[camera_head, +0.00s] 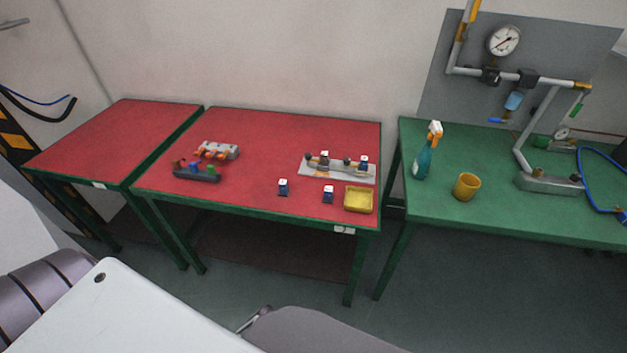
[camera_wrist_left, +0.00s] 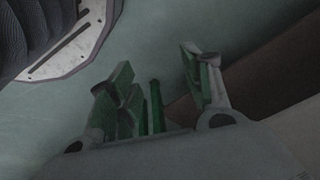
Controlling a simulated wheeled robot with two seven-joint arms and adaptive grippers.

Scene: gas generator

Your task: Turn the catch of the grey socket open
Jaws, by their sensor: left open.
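A grey plate (camera_head: 337,172) with several small fittings lies at the back right of the middle red table in the head view. A light grey block with orange parts (camera_head: 217,150) lies at the left of that table. The grey socket and its catch are too small to single out. My left gripper (camera_wrist_left: 155,64) is open and empty in the left wrist view, over the floor and away from the fittings. The head view does not show it. My right gripper is in neither view.
On the middle red table (camera_head: 250,131) are a dark holder with coloured parts (camera_head: 196,173), two small blue-and-white pieces (camera_head: 283,187) and a yellow tray (camera_head: 358,199). The green table (camera_head: 437,220) carries a spray bottle (camera_head: 425,157), an orange cup (camera_head: 466,187) and pipework (camera_head: 550,115).

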